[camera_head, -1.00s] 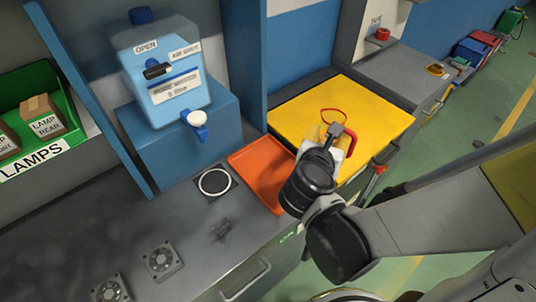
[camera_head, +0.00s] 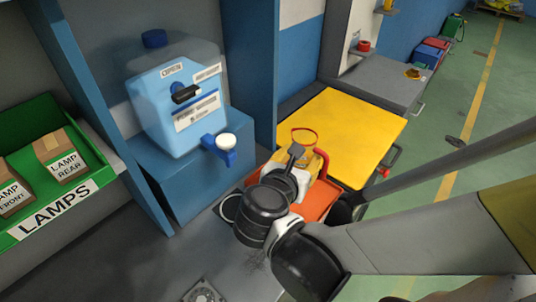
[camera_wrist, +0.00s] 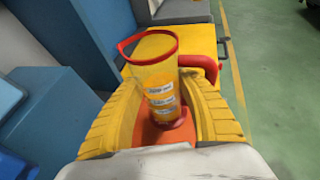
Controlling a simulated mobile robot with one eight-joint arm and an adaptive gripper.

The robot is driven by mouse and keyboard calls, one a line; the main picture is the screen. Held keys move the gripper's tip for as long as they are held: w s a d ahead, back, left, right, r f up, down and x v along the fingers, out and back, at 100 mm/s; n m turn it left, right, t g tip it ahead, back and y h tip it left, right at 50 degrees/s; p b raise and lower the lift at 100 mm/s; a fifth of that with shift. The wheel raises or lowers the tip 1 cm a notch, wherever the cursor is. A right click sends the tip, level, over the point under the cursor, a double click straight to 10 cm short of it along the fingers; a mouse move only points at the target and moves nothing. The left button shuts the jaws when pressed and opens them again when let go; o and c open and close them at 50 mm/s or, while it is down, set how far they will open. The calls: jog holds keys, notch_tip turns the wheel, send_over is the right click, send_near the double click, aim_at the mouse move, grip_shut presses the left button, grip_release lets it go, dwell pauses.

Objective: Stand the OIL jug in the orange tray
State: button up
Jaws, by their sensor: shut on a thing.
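The jug (camera_wrist: 158,80) is translucent yellow with pale labels, a red rim, a red handle and a red foot. My gripper (camera_wrist: 163,103) is shut around its body, with one yellow finger on each side. The jug is upright or nearly so. In the head view, the jug (camera_head: 314,163) is partly hidden by my wrist, above the orange tray (camera_head: 320,203). My gripper and wrist cover much of the tray. Orange shows under the jug's foot in the wrist view; I cannot tell whether the foot touches the tray.
A yellow-topped cabinet (camera_head: 345,130) lies behind the tray. A large blue container with a tap (camera_head: 180,105) stands on a blue block (camera_head: 185,175) at left. A green LAMPS bin (camera_head: 85,160) holds boxes.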

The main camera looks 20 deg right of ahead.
jog(key=shift+w+a+f+b, duration=0.45)
jog(key=shift+w+f+b, duration=0.45)
jog(key=shift+w+f, duration=0.4)
jog(key=shift+w+a+f+b, duration=0.5)
jog(key=shift+w+f+b, duration=0.45)
jog(key=shift+f, duration=0.6)
jog(key=shift+w+a+f+b, duration=0.45)
jog(key=shift+w+f+b, duration=0.35)
jog(key=shift+w+f, duration=0.55)
jog(key=shift+s+f, duration=0.1)
jog(key=shift+f, duration=0.15)
jog(key=o, duration=1.3)
